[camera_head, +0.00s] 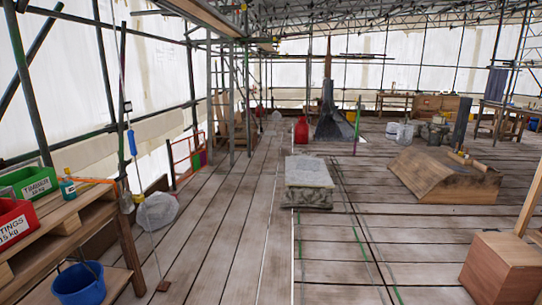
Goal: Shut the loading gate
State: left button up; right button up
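An orange-red tubular frame (182,159), which looks like the loading gate, stands at the left edge of the deck in the middle distance. It is upright, beside the scaffold poles and the white sheeting. Its right end has a darker, coloured part. It is small in the picture, so I cannot tell whether it stands open or shut, and no latch can be made out. Neither of my grippers shows in the head view.
A wooden bench (75,235) with green (31,181) and red (14,222) bins is near left; a blue bucket (79,284) is below. A stone block (309,180) stands mid-deck, a wooden box (503,268) near right. Planks between bench and block are mostly clear.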

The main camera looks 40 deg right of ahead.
aim_at(203, 159)
jog(key=z, duration=1)
jog(key=i, duration=9.85)
jog(key=u, duration=1.5)
